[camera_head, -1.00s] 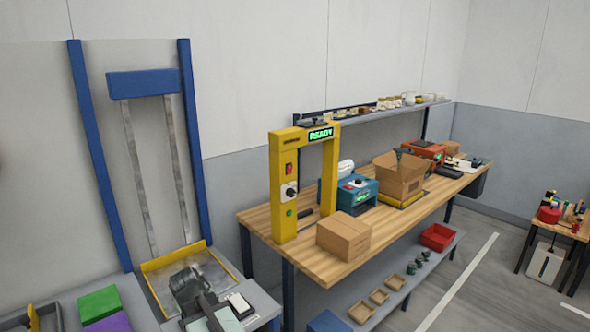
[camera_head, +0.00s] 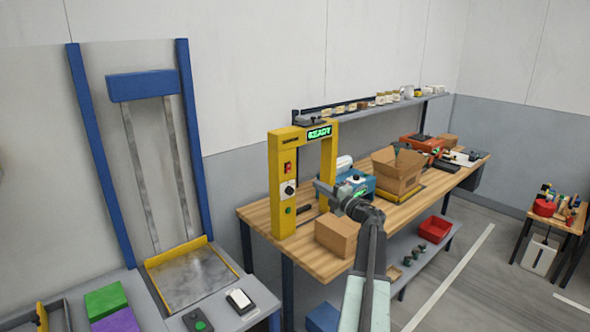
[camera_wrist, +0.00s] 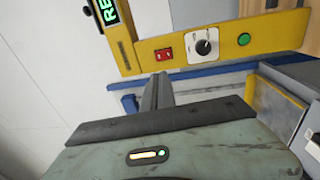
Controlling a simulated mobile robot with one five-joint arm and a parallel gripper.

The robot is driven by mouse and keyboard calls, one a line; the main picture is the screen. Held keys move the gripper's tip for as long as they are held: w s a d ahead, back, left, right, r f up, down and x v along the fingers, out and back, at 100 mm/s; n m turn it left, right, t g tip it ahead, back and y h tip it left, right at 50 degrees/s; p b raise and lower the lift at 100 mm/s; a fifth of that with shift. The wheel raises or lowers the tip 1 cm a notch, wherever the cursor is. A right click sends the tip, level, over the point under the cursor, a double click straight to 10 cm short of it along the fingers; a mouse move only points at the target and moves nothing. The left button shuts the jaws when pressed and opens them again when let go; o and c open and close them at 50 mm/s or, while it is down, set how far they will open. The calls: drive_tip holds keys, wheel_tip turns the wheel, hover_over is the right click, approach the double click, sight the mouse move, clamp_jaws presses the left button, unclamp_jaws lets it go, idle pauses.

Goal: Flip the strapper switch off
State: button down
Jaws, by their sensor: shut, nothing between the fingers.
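The strapper (camera_head: 283,215) is a yellow arch on the wooden bench, with a green lit READY sign (camera_head: 320,132) at its top. Its red switch (camera_head: 288,168) is on the left post, above a black knob on a white plate (camera_head: 288,189) and a green button (camera_head: 288,210). In the wrist view the red switch (camera_wrist: 165,54) lies just beyond the fingertips. My gripper (camera_head: 318,186) is shut and empty, to the right of the post in the head view. In the wrist view the gripper (camera_wrist: 161,78) points at the panel; I cannot tell whether it touches.
A closed cardboard box (camera_head: 337,235) sits before the strapper near the bench's front edge. A blue machine (camera_head: 357,184) and an open carton (camera_head: 398,170) stand further right on the bench.

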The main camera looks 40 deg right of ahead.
sight(289, 165)
drive_tip(key=shift+w, duration=0.1)
drive_tip(key=w, duration=0.4)
drive_tip(key=w+r+p, duration=0.1)
drive_tip(key=w, duration=0.4)
drive_tip(key=w+d, duration=0.1)
drive_tip(key=w, duration=0.3)
drive_tip(key=shift+w+r+p, duration=0.35)
drive_tip(key=shift+w+p, duration=0.05)
drive_tip(key=shift+r, duration=0.1)
drive_tip(key=shift+w+r, duration=0.15)
drive_tip(key=shift+w, duration=0.1)
drive_tip(key=shift+s+a, duration=0.1)
drive_tip(key=shift+s, duration=0.05)
drive_tip(key=shift+s, duration=0.25)
drive_tip(key=s+r+p, duration=0.1)
drive_tip(key=s+p, duration=0.1)
drive_tip(key=s, duration=1.1)
drive_tip(key=shift+s+a+r, duration=0.25)
drive_tip(key=shift+a+r, duration=0.1)
drive_tip(key=shift+a, duration=0.1)
